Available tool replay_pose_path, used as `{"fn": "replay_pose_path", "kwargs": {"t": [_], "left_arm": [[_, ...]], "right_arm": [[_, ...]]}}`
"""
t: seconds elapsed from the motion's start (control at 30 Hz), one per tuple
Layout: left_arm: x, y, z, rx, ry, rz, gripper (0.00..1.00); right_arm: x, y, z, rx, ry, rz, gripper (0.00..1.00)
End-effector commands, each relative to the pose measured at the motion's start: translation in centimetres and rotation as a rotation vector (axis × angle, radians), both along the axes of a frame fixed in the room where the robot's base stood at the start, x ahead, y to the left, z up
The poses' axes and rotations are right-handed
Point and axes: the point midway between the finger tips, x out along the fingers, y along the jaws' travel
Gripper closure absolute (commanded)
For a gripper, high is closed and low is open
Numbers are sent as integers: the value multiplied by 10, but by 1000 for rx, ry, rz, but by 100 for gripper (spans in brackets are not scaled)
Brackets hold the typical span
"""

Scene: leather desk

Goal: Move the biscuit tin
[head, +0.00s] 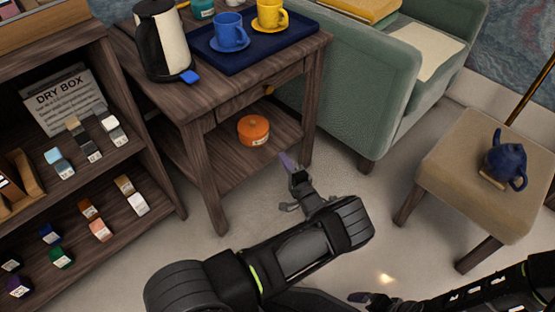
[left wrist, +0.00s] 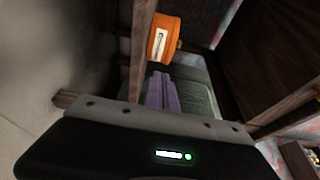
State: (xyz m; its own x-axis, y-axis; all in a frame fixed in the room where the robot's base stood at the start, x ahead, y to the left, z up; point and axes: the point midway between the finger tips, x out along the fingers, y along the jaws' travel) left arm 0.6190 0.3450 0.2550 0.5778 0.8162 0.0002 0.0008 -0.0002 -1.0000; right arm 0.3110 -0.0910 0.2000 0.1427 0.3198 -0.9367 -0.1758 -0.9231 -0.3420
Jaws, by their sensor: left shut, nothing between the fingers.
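An orange round tin (head: 253,129) with a small pale label, which looks like the biscuit tin, sits on the lower shelf of the wooden side table. It also shows in the left wrist view (left wrist: 164,36), past the fingertips. My left gripper (head: 287,162) is shut and empty, its purple fingers together, in front of and to the right of the tin and apart from it. The fingers also show in the left wrist view (left wrist: 162,90). My right gripper (head: 374,299) is low in the head view, dark, and its fingers are unclear.
The side table's lower shelf (head: 225,160) lies between its legs, under a drawer. Above are a blue tray (head: 262,52) with two cups and a kettle (head: 162,40). A shelf unit stands left, a green armchair (head: 345,85) behind, a stool (head: 460,165) with a teapot right.

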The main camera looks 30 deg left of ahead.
Motion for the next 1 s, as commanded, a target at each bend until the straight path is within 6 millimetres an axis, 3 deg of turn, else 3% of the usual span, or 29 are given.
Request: {"fn": "replay_pose_path", "kwargs": {"t": [0.37, 0.57, 0.67, 0.77, 0.83, 0.93, 1.0], "left_arm": [[-1, 0, -1, -3, 5, 6, 100], [-27, 19, -20, -62, 80, 97, 100], [-60, 35, -43, -140, 166, 197, 100], [-109, 45, -74, -264, 285, 325, 100], [-152, 43, -100, -386, 381, 423, 100], [-220, 16, -135, -620, 527, 555, 100], [-263, -20, -152, -817, 615, 628, 100]], "right_arm": [[1, 0, 0, 0, -1, 0, 0], [0, 0, 1, 0, -1, 0, 0], [0, 0, 1, 0, 0, 0, 0], [0, 0, 2, 0, 0, 0, 0], [0, 0, 3, 0, 0, 0, 0], [0, 0, 4, 0, 0, 0, 0], [0, 0, 5, 0, 0, 0, 0]]}}
